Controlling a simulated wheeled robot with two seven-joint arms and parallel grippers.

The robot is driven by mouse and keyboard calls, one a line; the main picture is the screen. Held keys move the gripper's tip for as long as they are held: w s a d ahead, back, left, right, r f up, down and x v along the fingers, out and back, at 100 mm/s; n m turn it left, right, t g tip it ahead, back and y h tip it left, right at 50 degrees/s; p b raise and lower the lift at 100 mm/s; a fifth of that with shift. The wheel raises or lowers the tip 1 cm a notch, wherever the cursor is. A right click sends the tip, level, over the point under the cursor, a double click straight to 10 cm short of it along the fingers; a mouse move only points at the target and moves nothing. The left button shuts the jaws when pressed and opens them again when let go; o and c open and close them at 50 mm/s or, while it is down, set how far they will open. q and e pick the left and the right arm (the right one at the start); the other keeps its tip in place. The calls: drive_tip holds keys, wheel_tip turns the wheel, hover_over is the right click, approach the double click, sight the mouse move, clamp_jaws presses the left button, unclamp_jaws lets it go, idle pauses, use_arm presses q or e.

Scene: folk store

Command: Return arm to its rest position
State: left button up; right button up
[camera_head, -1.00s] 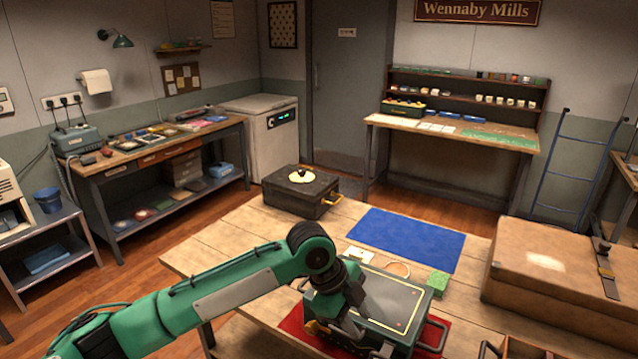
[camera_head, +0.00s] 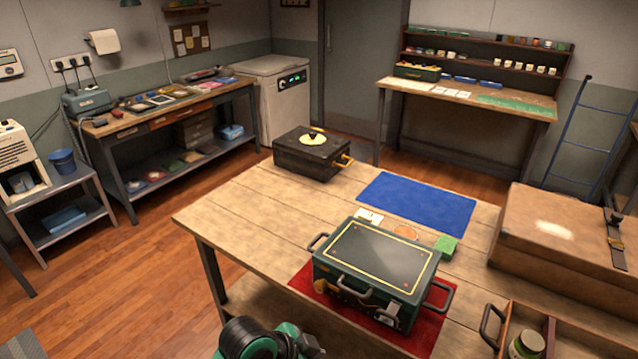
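My arm shows only as a green and black piece (camera_head: 262,342) at the bottom edge of the head view, left of the table's front. Its gripper is out of view. My other gripper is also out of view. A dark green case (camera_head: 380,260) with a yellow-lined lid and side handles sits on a red mat (camera_head: 424,335) at the front of the wooden table (camera_head: 255,225). Its lid is closed, and nothing of mine touches its visible parts.
A black case (camera_head: 310,158) stands at the table's far left, behind a clear stretch. A blue mat (camera_head: 418,203), a green block (camera_head: 447,245) and small cards (camera_head: 370,215) lie behind the green case. A large brown case (camera_head: 570,235) and an open wooden box (camera_head: 570,338) stand at right.

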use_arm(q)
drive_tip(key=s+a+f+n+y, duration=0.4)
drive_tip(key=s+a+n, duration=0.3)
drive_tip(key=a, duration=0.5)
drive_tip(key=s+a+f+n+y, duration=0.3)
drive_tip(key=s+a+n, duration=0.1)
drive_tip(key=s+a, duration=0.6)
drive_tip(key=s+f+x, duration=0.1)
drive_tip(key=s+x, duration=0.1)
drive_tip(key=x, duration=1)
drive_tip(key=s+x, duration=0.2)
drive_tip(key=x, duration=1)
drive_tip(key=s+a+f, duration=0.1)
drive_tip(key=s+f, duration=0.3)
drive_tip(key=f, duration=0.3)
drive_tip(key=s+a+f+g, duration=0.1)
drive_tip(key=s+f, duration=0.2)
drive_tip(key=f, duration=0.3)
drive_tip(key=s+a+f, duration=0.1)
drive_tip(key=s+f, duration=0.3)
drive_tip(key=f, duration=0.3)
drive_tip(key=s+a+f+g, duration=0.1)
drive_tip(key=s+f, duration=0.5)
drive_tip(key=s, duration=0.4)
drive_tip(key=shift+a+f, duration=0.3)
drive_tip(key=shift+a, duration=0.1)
